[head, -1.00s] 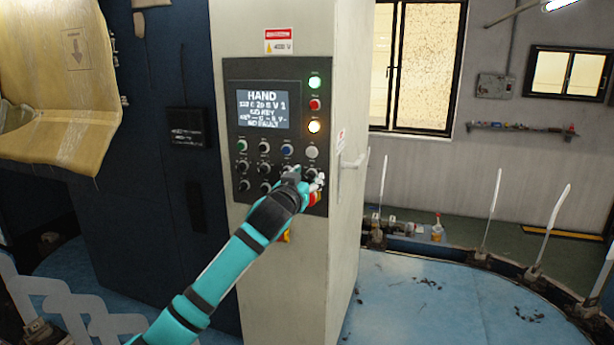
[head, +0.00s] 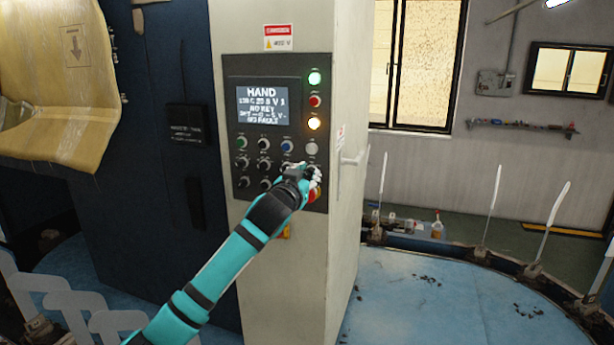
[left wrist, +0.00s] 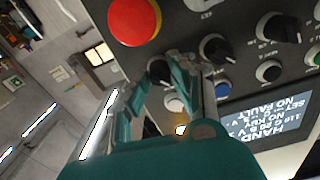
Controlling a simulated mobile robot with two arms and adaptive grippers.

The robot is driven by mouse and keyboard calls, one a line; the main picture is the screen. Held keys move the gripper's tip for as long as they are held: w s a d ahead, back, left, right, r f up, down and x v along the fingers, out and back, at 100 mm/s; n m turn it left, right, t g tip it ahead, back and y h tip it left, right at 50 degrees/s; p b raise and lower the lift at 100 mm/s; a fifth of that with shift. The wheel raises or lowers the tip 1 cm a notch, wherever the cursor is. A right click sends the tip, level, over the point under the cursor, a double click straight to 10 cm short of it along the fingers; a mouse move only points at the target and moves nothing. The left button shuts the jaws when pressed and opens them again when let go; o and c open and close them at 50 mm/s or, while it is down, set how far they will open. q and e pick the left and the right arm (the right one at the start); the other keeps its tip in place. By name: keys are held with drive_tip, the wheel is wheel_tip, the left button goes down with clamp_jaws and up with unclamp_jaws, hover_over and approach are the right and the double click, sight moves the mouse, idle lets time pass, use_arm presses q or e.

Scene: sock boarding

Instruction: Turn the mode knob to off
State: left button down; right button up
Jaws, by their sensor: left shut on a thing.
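The control panel (head: 231,100) is on the front of a pale cabinet, and its screen (head: 262,105) reads HAND. My left gripper (head: 314,174) is at the panel's right side, just below the white button (head: 312,149). In the left wrist view my left gripper (left wrist: 167,73) has its fingers closed around a small black knob (left wrist: 157,72). The knob lies between the white button and the red mushroom button (left wrist: 135,20). Its label and pointer are hidden by the fingers, so I cannot read its setting. My right gripper is not in view.
Several other black knobs stand close by, one of them (left wrist: 215,48) right beside the fingers. A blue button (left wrist: 222,90) is near too. The blue floor (head: 420,300) on the right is mostly open.

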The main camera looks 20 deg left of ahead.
use_arm(q)
drive_tip(key=m, duration=0.4)
drive_tip(key=shift+d+m, duration=0.1)
drive_tip(key=shift+m, duration=1.8)
drive_tip(key=c, duration=1.1)
unclamp_jaws()
drive_tip(key=shift+s, duration=0.1)
drive_tip(key=s, duration=1.2)
drive_tip(key=shift+a, duration=0.2)
